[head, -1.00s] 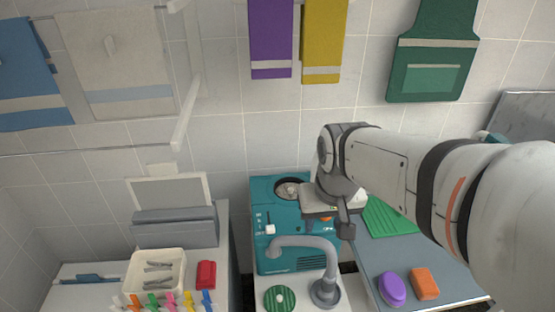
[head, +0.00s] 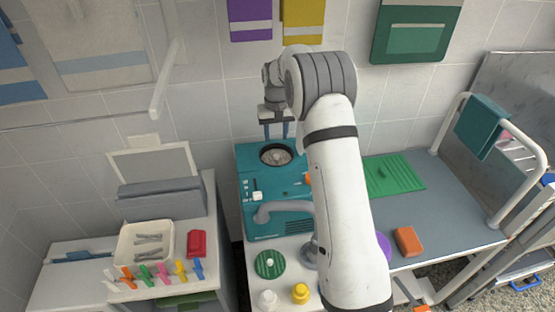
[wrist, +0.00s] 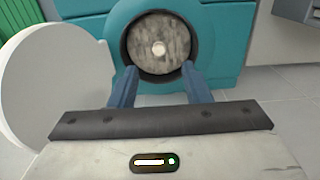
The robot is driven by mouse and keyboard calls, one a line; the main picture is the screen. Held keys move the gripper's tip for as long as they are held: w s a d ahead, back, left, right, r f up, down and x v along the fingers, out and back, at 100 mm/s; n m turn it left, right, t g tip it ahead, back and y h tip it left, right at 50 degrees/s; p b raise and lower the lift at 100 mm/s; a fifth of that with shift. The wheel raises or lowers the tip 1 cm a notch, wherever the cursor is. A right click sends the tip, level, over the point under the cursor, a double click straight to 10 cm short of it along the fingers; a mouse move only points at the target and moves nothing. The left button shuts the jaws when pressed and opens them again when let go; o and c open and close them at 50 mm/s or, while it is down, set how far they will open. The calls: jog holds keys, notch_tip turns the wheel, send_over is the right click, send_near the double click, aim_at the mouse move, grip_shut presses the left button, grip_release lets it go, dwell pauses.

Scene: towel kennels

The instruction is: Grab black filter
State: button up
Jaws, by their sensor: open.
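The teal machine (head: 252,165) has a round dark-rimmed opening (head: 264,160). In it sits a mottled grey disc (head: 277,154) with a pale central knob; the disc also shows in the wrist view (wrist: 160,58). No separate black filter can be made out; I cannot tell whether the dark ring around the disc (wrist: 126,47) is part of it. My gripper (head: 276,136) is open and empty above the opening, its two blue fingers pointing down. In the wrist view my gripper (wrist: 158,71) has its fingertips on either side of the disc's lower part, apparently short of it.
A large white round panel (wrist: 60,85) is close at left in the wrist view. A green ribbed mat (head: 395,174) lies right.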

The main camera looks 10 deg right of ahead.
aim_at(276, 155)
jog(key=shift+w+f, duration=0.25)
jog(key=shift+f, duration=0.2)
jog(key=shift+w+f, duration=0.2)
jog(key=shift+f, duration=0.25)
notch_tip(276, 155, down, 7)
jog(key=shift+d+f+p, duration=0.1)
jog(key=shift+p, duration=0.95)
grip_shut()
